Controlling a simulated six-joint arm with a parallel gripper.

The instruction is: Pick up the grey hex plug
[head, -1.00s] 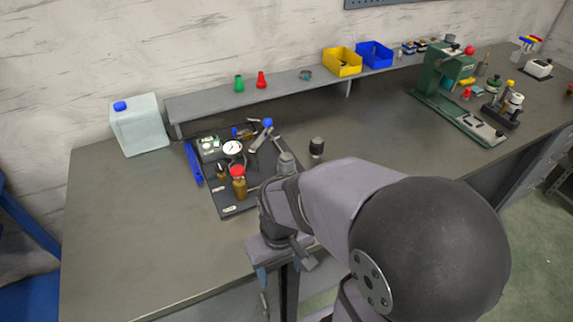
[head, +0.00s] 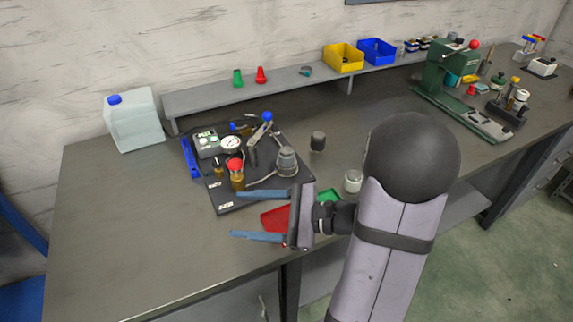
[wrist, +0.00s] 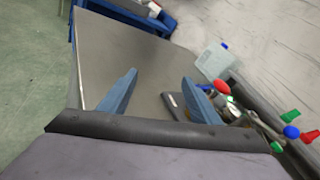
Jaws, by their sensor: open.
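I cannot make out a grey hex plug for certain in either view. A small dark grey cylinder (head: 317,142) stands on the bench right of the black board, but its shape is too small to tell. My gripper (head: 237,214) is open and empty above the front of the bench, its blue fingers pointing left in the head view. It is in front of the black board (head: 232,207) and left of and nearer than the dark cylinder. In the wrist view, the open fingers (wrist: 159,76) show bare bench between them.
The black board carries a dial gauge (head: 231,143), a red-capped brown bottle (head: 237,176) and a grey fitting (head: 287,160). A red tray (head: 275,217), a green tray (head: 329,195) and a pale jar (head: 353,182) lie near my gripper. The bench's left side is clear.

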